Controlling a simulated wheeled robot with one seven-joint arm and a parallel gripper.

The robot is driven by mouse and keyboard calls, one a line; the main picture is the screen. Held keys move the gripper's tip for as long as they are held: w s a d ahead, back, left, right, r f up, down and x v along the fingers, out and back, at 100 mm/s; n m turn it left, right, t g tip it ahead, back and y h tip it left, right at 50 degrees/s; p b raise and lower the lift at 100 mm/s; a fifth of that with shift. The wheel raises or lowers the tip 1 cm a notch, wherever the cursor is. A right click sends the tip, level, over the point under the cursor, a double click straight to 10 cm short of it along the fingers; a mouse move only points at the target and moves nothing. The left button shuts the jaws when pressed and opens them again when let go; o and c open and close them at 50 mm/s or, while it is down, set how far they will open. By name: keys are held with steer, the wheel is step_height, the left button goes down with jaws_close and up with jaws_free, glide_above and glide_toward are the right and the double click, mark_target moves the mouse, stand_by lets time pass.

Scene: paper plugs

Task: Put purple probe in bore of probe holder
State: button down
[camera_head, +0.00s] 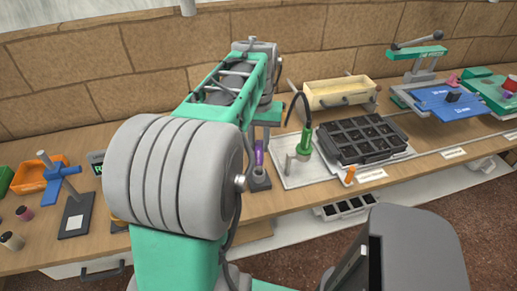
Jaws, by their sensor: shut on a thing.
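The purple probe (259,154) is upright just beyond my arm. My gripper (261,139) is small and partly hidden at the arm's far end, shut on the probe's upper part. Directly below the probe is a dark grey block (261,184), which looks like the probe holder. The probe's lower end meets or overlaps the top of this block in the view. I cannot tell whether the tip is inside the bore, on the rim or just above it. The bore itself is not visible.
Right of the probe, a green-handled tool (305,141) with a black cable stands on a pale tray (291,181). A black compartment tray (347,154) and a cream bin (340,92) are beyond. A blue stand (69,176) and an orange bin (33,184) are left.

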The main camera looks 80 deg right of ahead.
mark_target(259, 158)
steer(key=shift+f, duration=1.55)
steer(key=c, duration=1.2)
jaws_free()
